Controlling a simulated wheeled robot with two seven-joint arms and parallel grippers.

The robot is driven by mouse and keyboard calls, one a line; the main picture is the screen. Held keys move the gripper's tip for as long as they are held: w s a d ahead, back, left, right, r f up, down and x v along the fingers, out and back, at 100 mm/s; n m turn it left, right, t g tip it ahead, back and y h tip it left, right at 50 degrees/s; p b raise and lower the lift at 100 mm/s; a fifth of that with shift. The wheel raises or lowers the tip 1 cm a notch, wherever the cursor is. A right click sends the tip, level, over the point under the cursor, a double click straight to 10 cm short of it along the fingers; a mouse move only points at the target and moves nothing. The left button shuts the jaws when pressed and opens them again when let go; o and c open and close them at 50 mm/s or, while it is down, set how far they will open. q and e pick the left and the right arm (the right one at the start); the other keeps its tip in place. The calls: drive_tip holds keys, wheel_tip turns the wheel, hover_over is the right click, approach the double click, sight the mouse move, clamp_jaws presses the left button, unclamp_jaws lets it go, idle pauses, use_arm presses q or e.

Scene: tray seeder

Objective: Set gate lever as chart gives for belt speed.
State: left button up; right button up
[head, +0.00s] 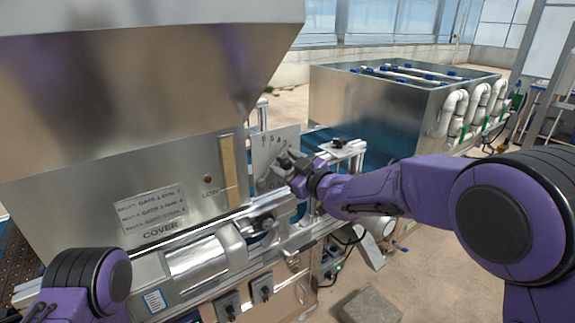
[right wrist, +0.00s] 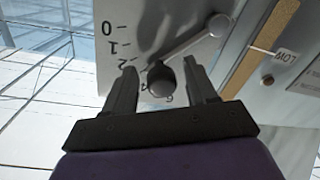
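The gate lever is a metal arm (right wrist: 192,40) with a dark round knob (right wrist: 160,80), in front of a pale scale plate (right wrist: 125,25). In the right wrist view the plate shows 0, 1 and 2; the knob lies past the 2 and hides part of the scale. My right gripper (right wrist: 160,72) is open, its fingers on either side of the knob with small gaps. In the head view the right gripper (head: 281,163) covers part of the scale plate (head: 264,146). The chart (head: 151,208) has belt and gate lines; its digits are too small to read surely.
A large metal hopper (head: 130,90) fills the left, with a LOW mark beside a sight strip (head: 228,170). A silver cylinder (head: 200,262) lies under the COVER label. Two dark switches (head: 262,289) sit below. A metal tank (head: 385,105) stands behind at right.

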drive_tip(key=shift+s+d+f, duration=0.1)
drive_tip(key=shift+s+d, duration=0.05)
drive_tip(key=b+v, duration=0.3)
drive_tip(key=v, duration=0.7)
